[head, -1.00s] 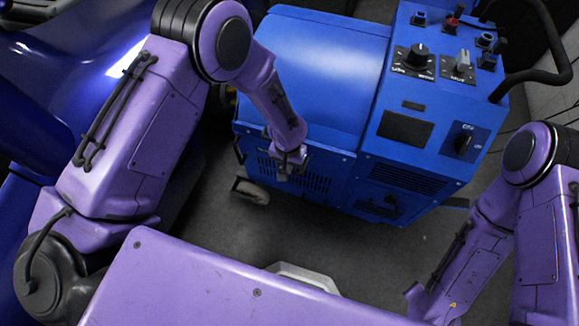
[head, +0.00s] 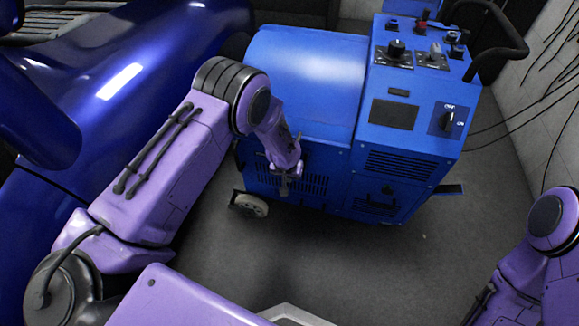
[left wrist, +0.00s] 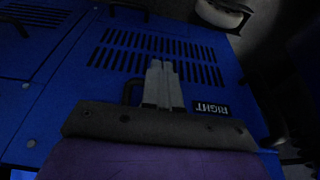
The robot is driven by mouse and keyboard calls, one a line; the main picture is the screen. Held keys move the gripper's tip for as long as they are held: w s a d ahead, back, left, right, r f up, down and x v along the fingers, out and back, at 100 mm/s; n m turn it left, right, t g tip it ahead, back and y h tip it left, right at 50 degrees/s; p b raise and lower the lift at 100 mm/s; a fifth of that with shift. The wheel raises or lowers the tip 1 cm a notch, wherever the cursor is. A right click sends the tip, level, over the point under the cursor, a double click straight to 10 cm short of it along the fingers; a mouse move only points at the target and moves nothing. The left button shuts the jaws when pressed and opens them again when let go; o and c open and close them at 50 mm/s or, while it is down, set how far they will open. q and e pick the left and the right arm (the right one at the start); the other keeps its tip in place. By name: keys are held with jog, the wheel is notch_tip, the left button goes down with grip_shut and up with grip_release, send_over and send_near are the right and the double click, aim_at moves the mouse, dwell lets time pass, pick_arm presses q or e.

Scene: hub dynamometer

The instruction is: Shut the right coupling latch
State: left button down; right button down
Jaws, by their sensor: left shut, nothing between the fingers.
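The blue dynamometer cabinet (head: 310,75) stands ahead of me. My left gripper (head: 284,187) is shut and empty, low at its near vented face. In the left wrist view the shut fingers (left wrist: 161,82) lie over the slotted blue panel, beside an upside-down RIGHT label (left wrist: 211,108). A dark bent handle (left wrist: 131,91) shows just left of the fingers, partly hidden by my gripper; it may be the right latch. I cannot tell whether it is shut, or whether the fingers touch it. A second dark bar (left wrist: 264,104) stands at the panel's right side. My right gripper is out of view.
A control panel with knobs (head: 397,48) and a black push handle (head: 500,45) top the cabinet. A caster wheel (head: 249,205) sits below its left corner. A shiny blue car body (head: 130,65) is at the left. The grey floor (head: 400,265) in front is clear.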

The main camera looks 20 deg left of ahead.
pick_arm(q)
jog(key=shift+w+a+f+b, duration=0.1)
jog(key=shift+w+f+b, duration=0.4)
jog(key=shift+f, duration=0.25)
jog(key=shift+w+f+b, duration=0.4)
jog(key=shift+f+b, duration=0.05)
jog(key=shift+f, duration=0.25)
jog(key=shift+w+a+f+b, duration=0.1)
jog(key=shift+w+f+b, duration=0.4)
jog(key=shift+f, duration=0.25)
jog(key=s+d+r+p, duration=0.1)
jog(key=s+p, duration=0.1)
jog(key=s, duration=0.4)
jog(key=s+d+r+p, duration=0.1)
jog(key=s, duration=0.6)
jog(key=shift+s+d+r+p, duration=0.2)
jog(key=shift+s+r+p, duration=0.1)
jog(key=shift+p, duration=0.1)
